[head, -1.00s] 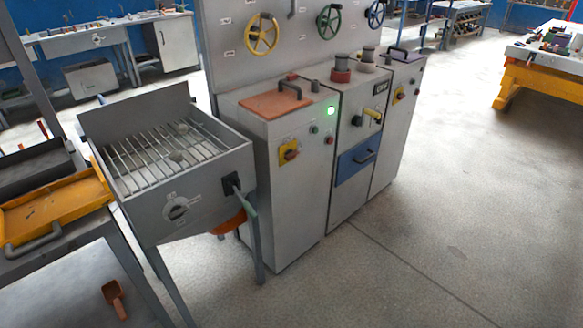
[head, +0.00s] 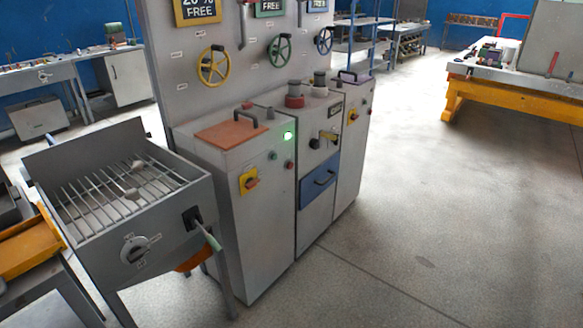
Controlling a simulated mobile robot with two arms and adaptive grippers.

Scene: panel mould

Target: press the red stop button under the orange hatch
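The orange hatch (head: 228,134) lies flat and closed on top of the left grey cabinet (head: 243,210), with a dark bar handle (head: 251,117) near its right side. What is under the hatch is hidden, and no red stop button shows there. A small red part (head: 247,105) shows behind the hatch. Neither of my grippers is in view.
A grey sink-like bin with a wire rack (head: 130,190) stands left of the cabinet, its lever sticking out in front. A yellow switch plate (head: 249,181) and a lit green lamp (head: 288,136) are on the cabinet. The floor (head: 420,220) to the right is clear.

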